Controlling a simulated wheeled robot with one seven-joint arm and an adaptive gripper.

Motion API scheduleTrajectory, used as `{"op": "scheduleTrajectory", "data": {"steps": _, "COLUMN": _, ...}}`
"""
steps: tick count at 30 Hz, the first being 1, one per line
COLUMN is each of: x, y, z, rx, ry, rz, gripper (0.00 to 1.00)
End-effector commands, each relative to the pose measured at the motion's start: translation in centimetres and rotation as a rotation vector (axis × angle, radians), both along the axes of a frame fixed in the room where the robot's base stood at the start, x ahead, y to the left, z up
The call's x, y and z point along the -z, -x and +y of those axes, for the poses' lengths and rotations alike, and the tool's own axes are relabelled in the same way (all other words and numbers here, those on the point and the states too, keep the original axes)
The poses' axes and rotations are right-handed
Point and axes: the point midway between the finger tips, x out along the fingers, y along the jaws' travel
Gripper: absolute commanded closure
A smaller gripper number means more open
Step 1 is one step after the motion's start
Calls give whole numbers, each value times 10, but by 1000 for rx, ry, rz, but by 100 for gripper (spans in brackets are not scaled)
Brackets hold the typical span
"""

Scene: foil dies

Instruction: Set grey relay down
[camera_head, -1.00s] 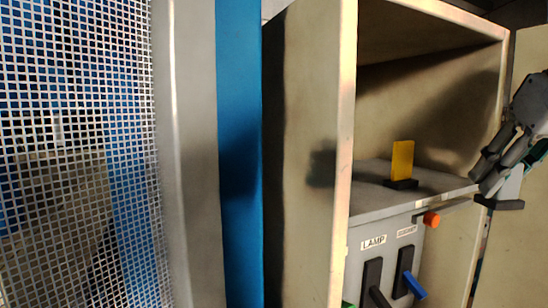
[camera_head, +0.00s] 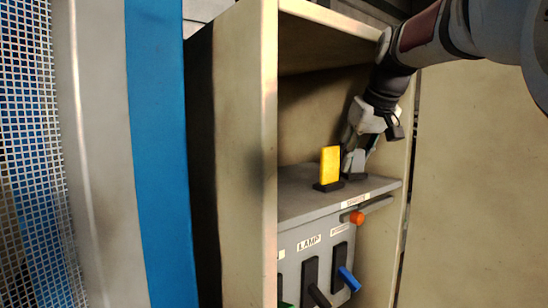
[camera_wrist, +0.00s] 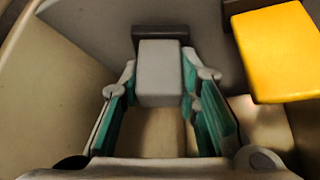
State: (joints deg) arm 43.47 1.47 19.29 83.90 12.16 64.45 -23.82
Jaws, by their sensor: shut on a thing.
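The grey relay (camera_head: 353,161) is a pale block with a dark base. It is upright inside the cabinet, just right of the yellow relay (camera_head: 330,165). My gripper (camera_head: 362,153) is shut on it from above and behind. In the wrist view the grey relay (camera_wrist: 160,72) sits between the green-padded fingers, its dark base showing at the far end. Its base is at or very near the grey top (camera_head: 295,186) of the switch box; I cannot tell whether they touch. The yellow relay stands on its own dark base and also shows at the wrist view's right (camera_wrist: 280,50).
The cabinet's side wall (camera_head: 250,150) stands left of the box, and a shelf board (camera_head: 335,50) is above it. The box front has an orange knob (camera_head: 357,217), a LAMP label and switch levers, one blue (camera_head: 348,279). A mesh panel (camera_head: 28,150) is at far left.

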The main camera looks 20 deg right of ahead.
Motion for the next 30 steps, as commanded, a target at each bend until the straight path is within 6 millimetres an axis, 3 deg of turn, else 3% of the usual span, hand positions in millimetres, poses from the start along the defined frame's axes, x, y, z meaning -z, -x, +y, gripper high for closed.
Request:
{"op": "scheduleTrajectory", "data": {"steps": 2, "x": 0, "y": -10, "z": 0, "rx": -1, "ry": -2, "rz": -1, "gripper": 100}}
{"op": "scheduleTrajectory", "data": {"steps": 16, "x": 9, "y": -7, "z": 1, "rx": 0, "ry": 0, "rz": 1, "gripper": 100}}
{"op": "scheduleTrajectory", "data": {"steps": 17, "x": 9, "y": -7, "z": 0, "rx": 0, "ry": 0, "rz": 0, "gripper": 64}}
{"op": "scheduleTrajectory", "data": {"steps": 19, "x": 9, "y": -7, "z": 0, "rx": 0, "ry": 0, "rz": 0, "gripper": 51}}
{"op": "scheduleTrajectory", "data": {"steps": 30, "x": 4, "y": -7, "z": 0, "rx": 1, "ry": 1, "rz": -2, "gripper": 51}}
